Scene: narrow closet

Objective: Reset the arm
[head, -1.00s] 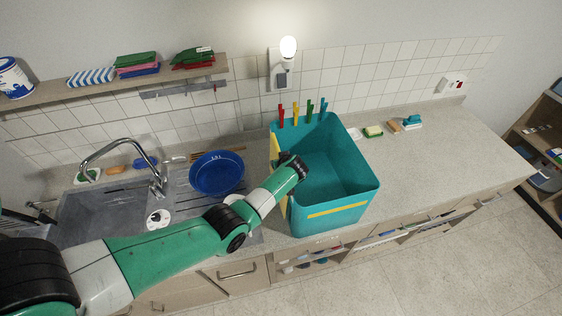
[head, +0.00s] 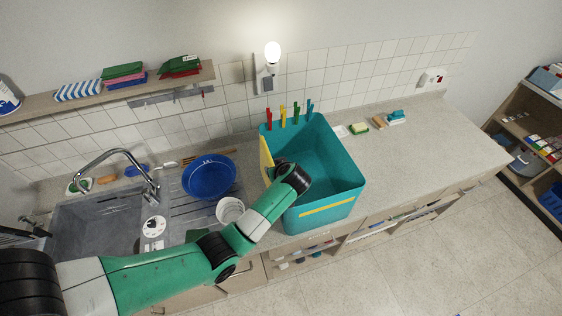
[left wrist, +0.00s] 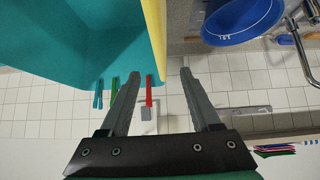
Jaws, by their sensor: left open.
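My left arm comes in from the left in the head view, over the sink and counter, and ends at the left side of a teal bin. My left gripper (left wrist: 160,85) shows in the left wrist view with its two fingers apart and nothing between them that it holds. The teal bin (head: 335,170) stands on the counter, with a yellow strip on its left edge and coloured pegs on its back rim. In the left wrist view the bin (left wrist: 60,40) fills the upper left, close to the fingers. In the head view the gripper's fingers are hidden. My right gripper is not in view.
A blue bowl (head: 209,177) and a white cup (head: 230,210) stand left of the bin. A sink (head: 95,225) with a tap (head: 120,160) is farther left. Sponges (head: 359,129) lie behind the bin's right side. The counter on the right (head: 440,150) is clear.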

